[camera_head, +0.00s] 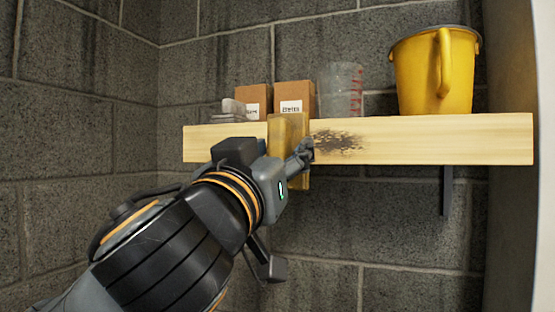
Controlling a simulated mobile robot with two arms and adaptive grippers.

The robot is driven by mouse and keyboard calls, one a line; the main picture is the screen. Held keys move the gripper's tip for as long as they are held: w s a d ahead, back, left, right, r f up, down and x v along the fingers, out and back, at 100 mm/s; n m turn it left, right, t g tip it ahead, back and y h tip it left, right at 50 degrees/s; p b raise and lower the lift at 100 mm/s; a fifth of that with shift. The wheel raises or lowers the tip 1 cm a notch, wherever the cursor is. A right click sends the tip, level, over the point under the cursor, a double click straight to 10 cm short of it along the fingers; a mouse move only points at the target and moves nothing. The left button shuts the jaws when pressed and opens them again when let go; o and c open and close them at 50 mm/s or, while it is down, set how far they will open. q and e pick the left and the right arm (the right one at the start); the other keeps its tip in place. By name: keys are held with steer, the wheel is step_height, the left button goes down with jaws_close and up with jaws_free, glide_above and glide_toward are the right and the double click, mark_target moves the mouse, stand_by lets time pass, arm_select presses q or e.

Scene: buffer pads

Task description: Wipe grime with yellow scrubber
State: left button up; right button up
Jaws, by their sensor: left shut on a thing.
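A dark patch of grime (340,142) marks the front edge of the pale wooden shelf (440,140). The yellow scrubber (287,130) is upright against or just in front of the shelf's front edge, left of the main grime patch. My left gripper (291,158) is shut on the scrubber, coming from the lower left. The gripper hides the scrubber's lower left part. Whether the scrubber touches the wood I cannot tell. My right gripper is not in view.
On the shelf stand two brown boxes (295,98), a clear measuring jug (341,90), a yellow bucket (436,75) at the right and a grey clear item (233,110) at the left. A dark bracket (447,190) supports the shelf. Block walls lie behind.

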arm_select(q)
steer(key=shift+s+a+r, duration=0.1)
steer(key=shift+s+r, duration=0.3)
steer(key=shift+r, duration=0.15)
steer(key=shift+s+r, duration=0.1)
steer(key=shift+r, duration=0.3)
steer(key=shift+w+d+p, duration=0.2)
steer(key=shift+w+p, duration=0.1)
steer(key=shift+w, duration=0.1)
steer(key=w, duration=0.1)
steer(key=w+p, duration=0.1)
steer(key=w, duration=0.1)
steer(key=shift+d, duration=0.4)
steer(key=shift+w+d, duration=0.25)
steer(key=shift+w, duration=0.55)
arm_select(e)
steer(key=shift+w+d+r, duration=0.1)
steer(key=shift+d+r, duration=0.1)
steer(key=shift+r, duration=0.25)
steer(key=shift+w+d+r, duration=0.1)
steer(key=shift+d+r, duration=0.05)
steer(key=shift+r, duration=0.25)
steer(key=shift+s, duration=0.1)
arm_select(q)
steer(key=shift+w+d, duration=0.35)
steer(key=shift+w, duration=0.5)
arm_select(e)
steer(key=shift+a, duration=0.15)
